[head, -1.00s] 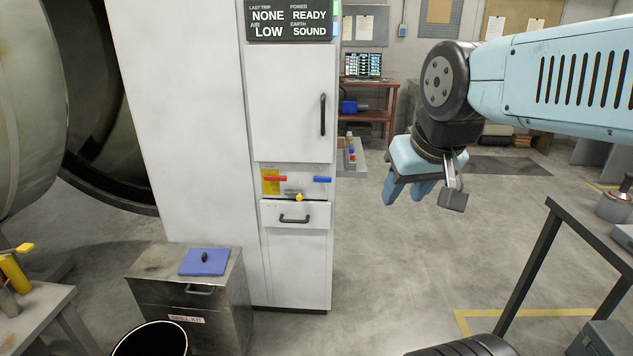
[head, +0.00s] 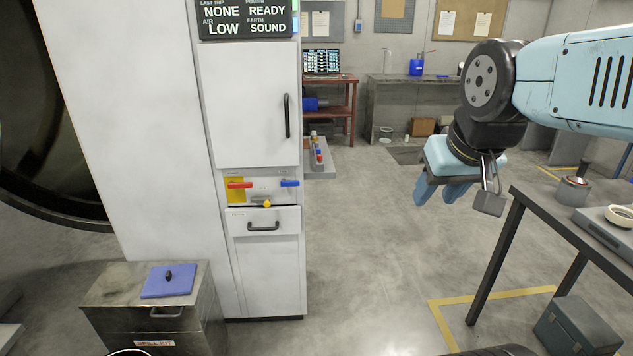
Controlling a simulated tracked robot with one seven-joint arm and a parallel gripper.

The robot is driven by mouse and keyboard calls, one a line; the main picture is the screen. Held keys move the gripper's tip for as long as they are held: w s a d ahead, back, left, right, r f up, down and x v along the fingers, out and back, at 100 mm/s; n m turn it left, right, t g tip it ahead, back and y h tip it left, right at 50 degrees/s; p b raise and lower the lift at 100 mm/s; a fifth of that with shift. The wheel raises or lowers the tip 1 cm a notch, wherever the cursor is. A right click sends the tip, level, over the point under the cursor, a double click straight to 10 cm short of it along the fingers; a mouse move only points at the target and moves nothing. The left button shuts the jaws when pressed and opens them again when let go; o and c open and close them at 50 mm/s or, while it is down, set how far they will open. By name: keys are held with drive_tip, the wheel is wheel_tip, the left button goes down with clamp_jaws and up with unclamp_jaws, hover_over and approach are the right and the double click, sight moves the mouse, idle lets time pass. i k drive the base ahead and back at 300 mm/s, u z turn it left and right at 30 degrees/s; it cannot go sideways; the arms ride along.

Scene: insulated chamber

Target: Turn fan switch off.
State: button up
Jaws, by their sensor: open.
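A white cabinet (head: 252,105) stands left of centre in the head view. Its small panel (head: 262,183) carries a red lever (head: 240,185), a blue lever (head: 289,183) and a yellow knob (head: 267,203). The red and blue levers both lie roughly level. The labels there are too small to read, so I cannot tell which one is the fan switch. My gripper (head: 448,193) hangs in the air to the right of the cabinet, fingers downward, open and empty. It is well apart from the panel.
A metal box (head: 180,318) with a blue lid plate stands at the cabinet's lower left. A dark table (head: 572,222) is at the right, with a grey-green case (head: 573,330) below it. A red bench (head: 338,112) stands behind. The floor between cabinet and table is clear.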

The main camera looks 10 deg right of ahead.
sight(284, 183)
drive_tip(key=u, duration=0.65)
drive_tip(key=i, duration=0.1)
drive_tip(key=z, duration=2.5)
drive_tip(key=k, duration=1.35)
drive_tip(key=u, duration=1.2)
drive_tip(key=i, duration=1)
drive_tip(key=u, duration=0.1)
